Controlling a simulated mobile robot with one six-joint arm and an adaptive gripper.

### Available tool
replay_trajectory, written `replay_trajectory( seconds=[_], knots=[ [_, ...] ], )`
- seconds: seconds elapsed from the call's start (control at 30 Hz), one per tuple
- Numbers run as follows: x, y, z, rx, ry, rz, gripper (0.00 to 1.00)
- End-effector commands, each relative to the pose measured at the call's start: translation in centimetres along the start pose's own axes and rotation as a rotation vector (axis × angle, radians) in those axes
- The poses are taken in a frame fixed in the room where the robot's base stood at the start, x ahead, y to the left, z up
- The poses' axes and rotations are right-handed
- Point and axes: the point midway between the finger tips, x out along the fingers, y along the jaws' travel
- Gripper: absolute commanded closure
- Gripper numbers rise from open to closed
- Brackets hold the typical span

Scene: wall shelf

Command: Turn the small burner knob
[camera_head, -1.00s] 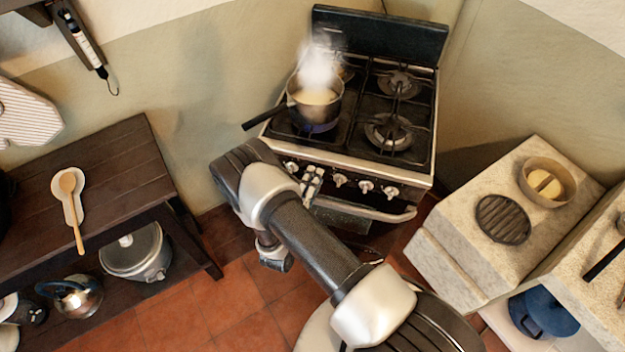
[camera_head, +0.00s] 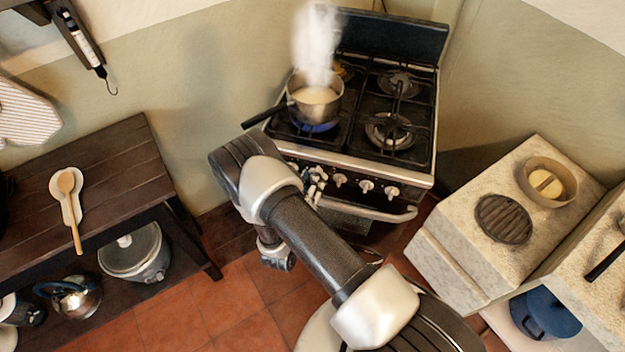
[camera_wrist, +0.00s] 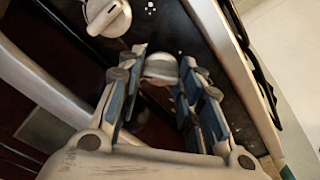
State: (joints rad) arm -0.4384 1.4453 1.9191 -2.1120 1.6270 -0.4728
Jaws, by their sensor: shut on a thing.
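The stove (camera_head: 355,160) stands at the back, with a row of pale knobs along its front panel. My gripper (camera_head: 315,187) is at the left part of this row, and my arm partly hides that end of the panel. In the wrist view, my gripper (camera_wrist: 164,66) has its two blue-padded fingers on either side of a silver-white burner knob (camera_wrist: 161,67) and is shut on it. The fingers hide the knob's sides. Another white knob (camera_wrist: 108,16) is apart from the fingers at the upper left. I cannot tell the knob's turn angle.
A steaming pot (camera_head: 316,102) stands over a blue flame on the front left burner, its handle sticking out left. The oven handle bar (camera_head: 385,214) runs below the knobs. A dark wooden table (camera_head: 110,175) is at left, a stone counter (camera_head: 470,245) at right.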

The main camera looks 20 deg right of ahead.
Motion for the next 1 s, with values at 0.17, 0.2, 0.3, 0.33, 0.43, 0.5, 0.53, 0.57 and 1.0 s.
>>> replay_trajectory(
  seconds=[0.17,0.2,0.3,0.33,0.43,0.5,0.53,0.57,1.0],
  knots=[
    [0.01,-0.04,-0.04,0.167,0.000,0.012,0.91],
    [0.00,-0.04,-0.03,0.206,0.000,0.015,0.91],
    [0.01,-0.03,-0.01,0.301,0.000,0.022,0.91],
    [0.01,-0.04,-0.01,0.329,0.000,0.024,0.91],
    [0.01,-0.05,-0.02,0.424,0.000,0.031,0.91],
    [0.00,-0.05,-0.03,0.489,0.000,0.036,0.91],
    [0.00,-0.05,-0.03,0.518,-0.001,0.039,0.91],
    [-0.01,-0.05,-0.04,0.546,-0.001,0.041,0.91],
    [0.01,-0.09,-0.14,0.962,0.000,0.071,0.91]
  ],
)
